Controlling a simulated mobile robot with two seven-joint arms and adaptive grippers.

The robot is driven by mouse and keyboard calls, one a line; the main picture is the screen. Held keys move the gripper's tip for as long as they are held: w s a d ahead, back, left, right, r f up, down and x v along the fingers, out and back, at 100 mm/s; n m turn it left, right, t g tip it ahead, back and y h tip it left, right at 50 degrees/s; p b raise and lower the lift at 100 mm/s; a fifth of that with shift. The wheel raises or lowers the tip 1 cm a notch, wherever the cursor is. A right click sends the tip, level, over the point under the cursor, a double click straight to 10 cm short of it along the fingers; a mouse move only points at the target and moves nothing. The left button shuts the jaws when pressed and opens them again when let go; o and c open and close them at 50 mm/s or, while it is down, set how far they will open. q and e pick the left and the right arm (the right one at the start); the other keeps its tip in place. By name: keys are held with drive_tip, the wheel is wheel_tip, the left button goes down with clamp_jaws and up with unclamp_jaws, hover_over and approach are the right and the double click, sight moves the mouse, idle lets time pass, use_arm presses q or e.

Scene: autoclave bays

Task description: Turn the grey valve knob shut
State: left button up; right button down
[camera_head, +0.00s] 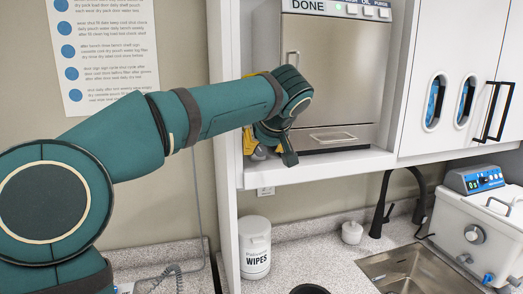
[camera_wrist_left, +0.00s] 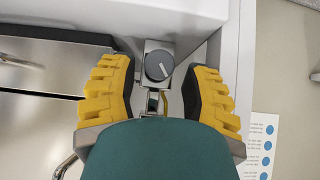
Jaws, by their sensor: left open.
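The grey valve knob (camera_wrist_left: 159,65) is round with a pale, slanting pointer mark. It sits on a small metal valve body in the left wrist view, beside the autoclave. My left gripper (camera_wrist_left: 160,72) is open, with one yellow-padded finger on each side of the knob and a visible gap to each. In the head view the left gripper (camera_head: 256,142) is at the left side of the autoclave, mostly covered by my teal arm. The knob is hidden there. My right gripper is not in view.
The steel autoclave (camera_head: 331,75) stands in a white cabinet bay, whose side panel (camera_head: 225,150) is close to my left gripper. Below are a wipes tub (camera_head: 255,249), a sink (camera_head: 425,272), a black tap (camera_head: 382,205) and a white bath unit (camera_head: 480,225).

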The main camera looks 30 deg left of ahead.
sight(260, 150)
use_arm(q)
drive_tip(key=shift+x, duration=1.25)
drive_tip(key=shift+c, duration=0.4)
clamp_jaws()
drive_tip(key=shift+w+d+m+g+y, duration=0.15)
drive_tip(key=shift+m+g+y, duration=0.25)
drive_tip(key=shift+g+y, duration=0.25)
drive_tip(key=shift+m+g+y, duration=0.9)
drive_tip(key=shift+g+y, duration=0.25)
